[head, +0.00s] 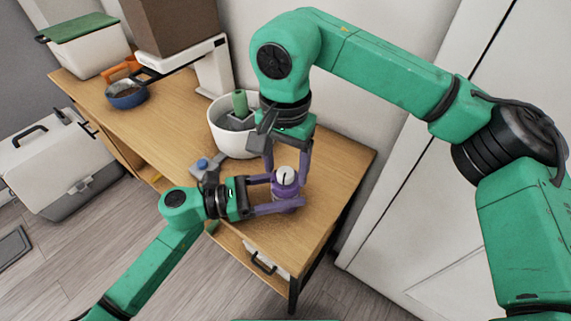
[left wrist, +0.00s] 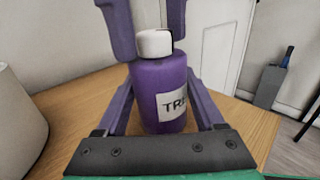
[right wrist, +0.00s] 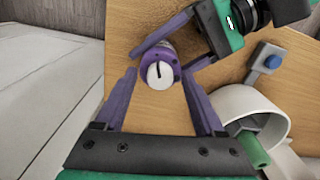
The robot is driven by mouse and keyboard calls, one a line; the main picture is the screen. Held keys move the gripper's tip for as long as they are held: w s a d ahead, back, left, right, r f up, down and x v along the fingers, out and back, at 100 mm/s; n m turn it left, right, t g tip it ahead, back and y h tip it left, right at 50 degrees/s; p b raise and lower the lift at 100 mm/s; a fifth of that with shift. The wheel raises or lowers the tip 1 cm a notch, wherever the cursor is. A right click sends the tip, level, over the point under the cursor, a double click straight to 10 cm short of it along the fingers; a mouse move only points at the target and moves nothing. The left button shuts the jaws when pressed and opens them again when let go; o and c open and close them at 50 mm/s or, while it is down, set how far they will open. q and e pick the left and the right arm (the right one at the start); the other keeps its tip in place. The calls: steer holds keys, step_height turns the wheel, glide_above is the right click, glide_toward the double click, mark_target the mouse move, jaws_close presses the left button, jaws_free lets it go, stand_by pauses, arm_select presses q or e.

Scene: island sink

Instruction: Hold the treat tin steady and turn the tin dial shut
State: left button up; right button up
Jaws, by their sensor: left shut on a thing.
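The treat tin is a purple cylinder (left wrist: 162,85) with a white label reading "TR…", upright on the wooden tabletop (head: 335,165). Its white dial (left wrist: 155,43) is on top and shows a dark line in the right wrist view (right wrist: 160,74). My left gripper (head: 288,196) is shut on the tin's body from the side, one finger on each side. My right gripper (head: 286,172) points down from above. Its fingers are open on either side of the dial, with a gap visible to the left finger in the left wrist view.
A white pot (head: 221,140) holding a green-handled tool stands just behind the grippers. A small grey item with a blue button (head: 202,164) lies near my left wrist. The table's right edge is close by, with bare wood between.

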mark_target(285, 172)
step_height(285, 172, up, 12)
stand_by(0.3)
